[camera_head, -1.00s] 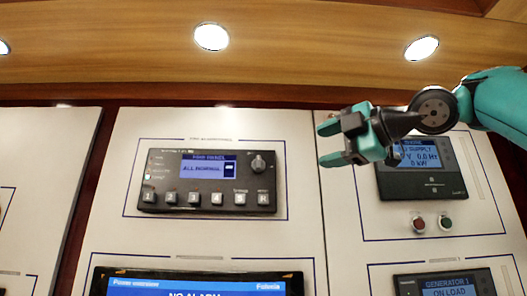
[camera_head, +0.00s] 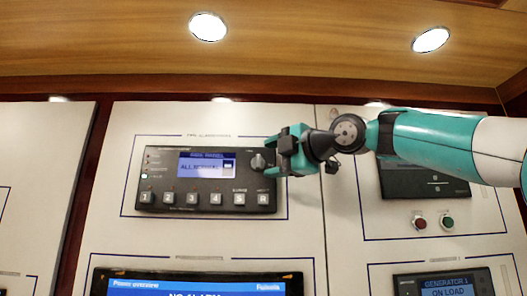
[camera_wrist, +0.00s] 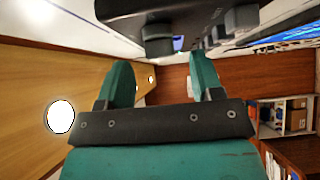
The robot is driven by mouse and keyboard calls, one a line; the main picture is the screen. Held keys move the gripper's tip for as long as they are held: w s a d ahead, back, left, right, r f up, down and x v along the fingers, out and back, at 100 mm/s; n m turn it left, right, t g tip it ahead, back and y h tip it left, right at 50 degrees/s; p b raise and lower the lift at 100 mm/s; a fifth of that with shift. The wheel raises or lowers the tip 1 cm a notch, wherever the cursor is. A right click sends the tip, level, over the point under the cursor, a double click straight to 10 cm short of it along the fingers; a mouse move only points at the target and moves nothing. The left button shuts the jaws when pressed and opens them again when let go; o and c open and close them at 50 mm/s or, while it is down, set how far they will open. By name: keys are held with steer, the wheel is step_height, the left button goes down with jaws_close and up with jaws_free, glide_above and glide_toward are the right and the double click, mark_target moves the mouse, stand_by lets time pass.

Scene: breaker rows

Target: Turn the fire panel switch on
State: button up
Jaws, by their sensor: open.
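The fire panel (camera_head: 207,180) is a dark box on the white cabinet front, with a lit screen reading "ALL NORMAL" and a row of numbered buttons. Its switch is a dark round knob (camera_head: 258,161) at the panel's upper right. My gripper (camera_head: 275,158) is open and empty, just right of the knob, its teal fingertips close to it. In the wrist view the panel's dark edge (camera_wrist: 190,14) crosses the top. A knob-like part (camera_wrist: 157,38) shows there just beyond and above the gap between my fingers (camera_wrist: 161,78). I cannot tell whether they touch it.
Below is a large screen (camera_head: 195,287) reading "NO ALARM". To the right, behind my arm, is a supply meter (camera_head: 430,182) with red (camera_head: 419,222) and green (camera_head: 446,221) buttons under it. A generator panel (camera_head: 445,287) sits lower right. A wooden ceiling (camera_head: 120,50) runs above.

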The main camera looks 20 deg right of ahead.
mark_target(263, 162)
steer(key=shift+p+x, duration=0.6)
steer(key=shift+x, duration=1.05)
steer(key=c, duration=0.9)
